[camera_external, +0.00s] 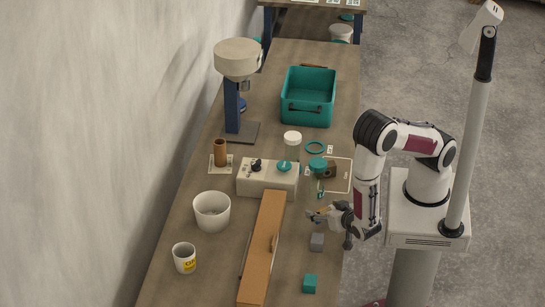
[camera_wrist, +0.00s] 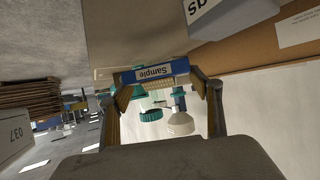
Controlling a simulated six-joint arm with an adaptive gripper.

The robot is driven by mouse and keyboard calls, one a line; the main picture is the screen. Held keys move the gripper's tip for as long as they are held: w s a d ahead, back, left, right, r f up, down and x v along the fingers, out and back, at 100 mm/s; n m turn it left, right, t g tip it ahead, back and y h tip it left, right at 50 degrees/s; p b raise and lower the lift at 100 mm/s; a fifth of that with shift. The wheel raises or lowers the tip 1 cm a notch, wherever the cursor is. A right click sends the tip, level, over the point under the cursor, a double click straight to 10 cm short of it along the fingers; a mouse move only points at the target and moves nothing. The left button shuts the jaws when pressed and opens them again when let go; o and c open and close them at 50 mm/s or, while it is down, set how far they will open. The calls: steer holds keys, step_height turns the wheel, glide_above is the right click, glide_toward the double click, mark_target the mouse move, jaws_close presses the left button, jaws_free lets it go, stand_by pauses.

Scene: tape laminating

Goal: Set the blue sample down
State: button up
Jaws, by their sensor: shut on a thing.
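The blue sample, a small block with a white "Sample" label (camera_wrist: 153,72), is between the fingertips of my gripper (camera_wrist: 162,84) in the wrist view. My gripper is shut on it. In the external view my gripper (camera_external: 319,214) is tilted and points left, above the table's right part, beside the long orange-brown board. The sample is too small to make out clearly there. Whether it touches anything below cannot be told.
The long board (camera_external: 262,245) lies left of my gripper. A grey block (camera_external: 317,242) and a teal block (camera_external: 310,284) lie nearer the front. A beige box with knobs (camera_external: 266,179), a white bucket (camera_external: 212,211) and a teal bin (camera_external: 308,97) stand on the table (camera_external: 215,265).

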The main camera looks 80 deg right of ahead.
mark_target(323, 226)
steer(key=shift+f, duration=0.1)
steer(key=shift+f, duration=2)
steer(key=shift+f, duration=0.1)
steer(key=o, duration=0.8)
steer(key=shift+o, duration=0.2)
steer(key=shift+v, duration=6.05)
steer(key=shift+w, duration=0.1)
